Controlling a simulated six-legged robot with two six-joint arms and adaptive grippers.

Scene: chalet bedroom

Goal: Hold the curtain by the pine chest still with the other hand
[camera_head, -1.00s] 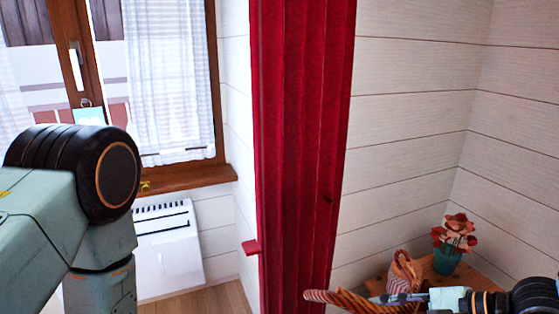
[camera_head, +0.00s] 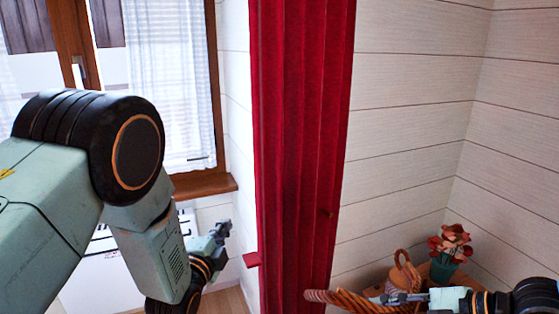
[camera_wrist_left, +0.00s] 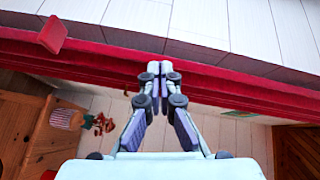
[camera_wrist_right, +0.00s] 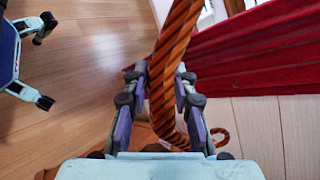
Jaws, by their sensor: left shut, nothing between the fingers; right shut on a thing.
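The red curtain (camera_head: 300,140) hangs in long folds at the middle of the head view. It also crosses the left wrist view (camera_wrist_left: 100,60) and shows at upper right in the right wrist view (camera_wrist_right: 260,60). My left gripper (camera_head: 224,229) is shut and empty, left of the curtain in the head view. In the left wrist view its fingertips (camera_wrist_left: 160,68) meet in front of the red cloth; contact is unclear. My right gripper (camera_head: 375,299) is shut on a twisted orange-brown rope (camera_wrist_right: 172,60), low beside the curtain. The pine chest (camera_head: 424,270) is partly visible at lower right.
A small red piece (camera_head: 251,259) sticks out at the curtain's left edge. A window with a brown sill (camera_head: 205,186) is at left. White plank wall (camera_head: 410,130) lies behind.

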